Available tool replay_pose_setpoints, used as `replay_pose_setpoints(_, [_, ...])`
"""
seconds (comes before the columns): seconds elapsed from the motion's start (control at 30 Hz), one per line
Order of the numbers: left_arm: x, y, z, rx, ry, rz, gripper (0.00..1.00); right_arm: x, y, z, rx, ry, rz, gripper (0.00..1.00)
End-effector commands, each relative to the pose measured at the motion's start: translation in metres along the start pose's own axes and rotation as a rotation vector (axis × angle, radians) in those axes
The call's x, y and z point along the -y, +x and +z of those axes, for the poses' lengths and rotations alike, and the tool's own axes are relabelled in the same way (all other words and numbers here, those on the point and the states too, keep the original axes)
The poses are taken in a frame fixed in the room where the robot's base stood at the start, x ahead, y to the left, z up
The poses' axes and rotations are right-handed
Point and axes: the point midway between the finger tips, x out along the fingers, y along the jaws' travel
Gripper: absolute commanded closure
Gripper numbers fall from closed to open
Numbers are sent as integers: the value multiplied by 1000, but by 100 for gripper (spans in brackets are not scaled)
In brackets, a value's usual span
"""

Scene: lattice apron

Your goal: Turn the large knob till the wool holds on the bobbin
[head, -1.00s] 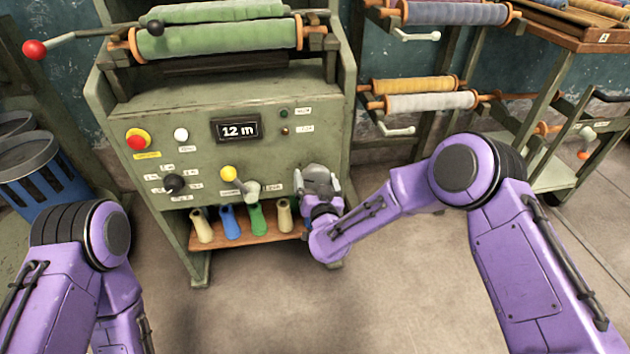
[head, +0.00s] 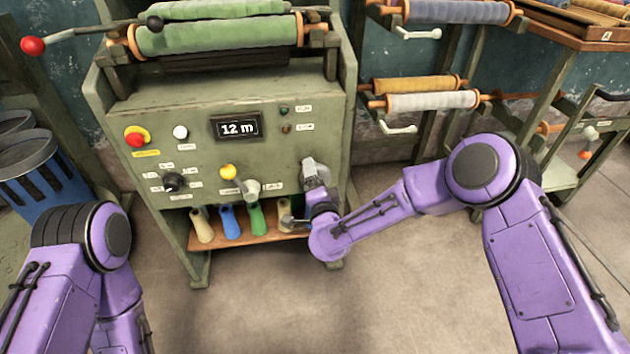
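A green machine (head: 285,88) has a panel with a display (head: 236,127) reading 12 m. A black knob (head: 174,184) with small labels around it sits at the lower left. I cannot tell which is the large knob; another control may be hidden behind my gripper. My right gripper (head: 309,170) is at the panel's lower right, seen edge-on, so its opening is unclear. A roll of green material (head: 218,36) lies across the top. My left gripper is out of view.
Several coloured cones (head: 257,218) stand on a wooden shelf (head: 262,237) below the panel. A red-and-yellow button (head: 136,136), a white button (head: 180,132) and a yellow button (head: 228,171) are on the panel. Blue bins (head: 45,180) stand left, roll racks (head: 432,102) right. The floor in front is clear.

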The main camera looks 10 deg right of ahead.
Motion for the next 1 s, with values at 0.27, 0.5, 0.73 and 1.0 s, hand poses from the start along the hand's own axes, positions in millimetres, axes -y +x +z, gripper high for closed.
replay_pose_setpoints(0.27, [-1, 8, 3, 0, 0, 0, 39, -3, -2, 2, 4, 233, 5, 41])
replay_pose_setpoints(0.5, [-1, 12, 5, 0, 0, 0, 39, -2, -2, 2, 4, 377, 6, 41])
replay_pose_setpoints(0.73, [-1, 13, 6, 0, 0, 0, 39, -2, -2, 2, 5, 450, 6, 41])
replay_pose_setpoints(1.0, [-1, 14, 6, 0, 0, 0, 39, -1, -2, 2, 6, 475, 6, 41])
